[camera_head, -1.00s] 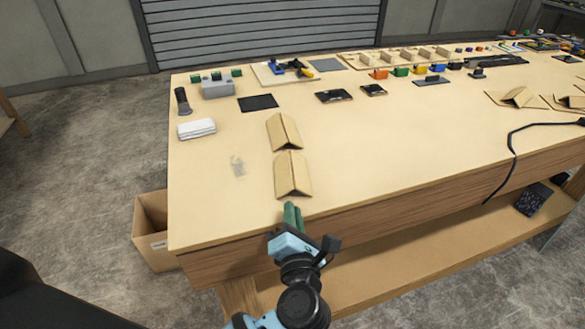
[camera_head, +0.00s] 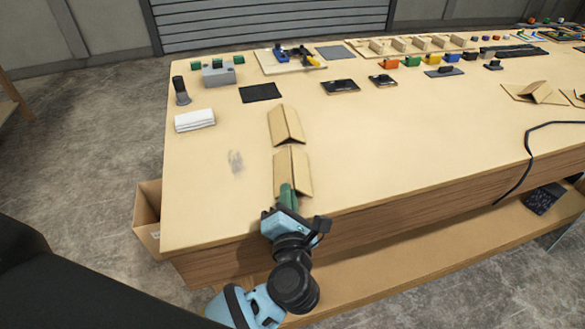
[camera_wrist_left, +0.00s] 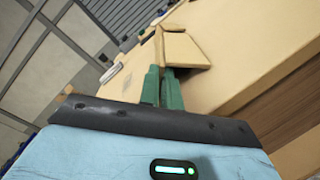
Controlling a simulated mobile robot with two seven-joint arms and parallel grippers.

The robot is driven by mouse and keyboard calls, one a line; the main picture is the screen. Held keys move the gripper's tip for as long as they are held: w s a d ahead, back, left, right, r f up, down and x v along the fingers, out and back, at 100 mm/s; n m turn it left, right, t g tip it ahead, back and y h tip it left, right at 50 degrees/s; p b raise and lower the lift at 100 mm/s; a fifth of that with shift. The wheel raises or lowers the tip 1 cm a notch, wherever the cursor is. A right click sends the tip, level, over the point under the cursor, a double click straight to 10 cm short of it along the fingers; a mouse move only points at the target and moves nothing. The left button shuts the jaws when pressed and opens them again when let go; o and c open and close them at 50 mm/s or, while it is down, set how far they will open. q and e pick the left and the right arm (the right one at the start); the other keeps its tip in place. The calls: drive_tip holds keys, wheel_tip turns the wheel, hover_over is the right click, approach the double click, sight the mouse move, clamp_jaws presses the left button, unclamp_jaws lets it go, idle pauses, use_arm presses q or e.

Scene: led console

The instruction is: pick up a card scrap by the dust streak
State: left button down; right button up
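Two folded card scraps lie ridge-up on the table, the far one (camera_head: 286,125) behind the near one (camera_head: 293,160). The dust streak (camera_head: 235,161) is a grey smudge to their left. My left gripper (camera_head: 287,193) is at the front end of the near scrap, its green fingers overlapping it in the head view. In the left wrist view, the fingers (camera_wrist_left: 161,80) stand slightly apart, with the scrap's ridge (camera_wrist_left: 162,45) just beyond and between the tips. Whether they touch the card is unclear. My right gripper is not in view.
A cardboard box (camera_head: 149,221) stands on the floor by the table's left end. A white cloth (camera_head: 195,120), a dark pad (camera_head: 260,92) and a grey box (camera_head: 218,74) lie farther back. A black cable (camera_head: 535,135) runs over the right front edge. The table (camera_head: 400,140) right of the scraps is clear.

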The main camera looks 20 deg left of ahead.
use_arm(q)
drive_tip(key=shift+w, duration=0.1)
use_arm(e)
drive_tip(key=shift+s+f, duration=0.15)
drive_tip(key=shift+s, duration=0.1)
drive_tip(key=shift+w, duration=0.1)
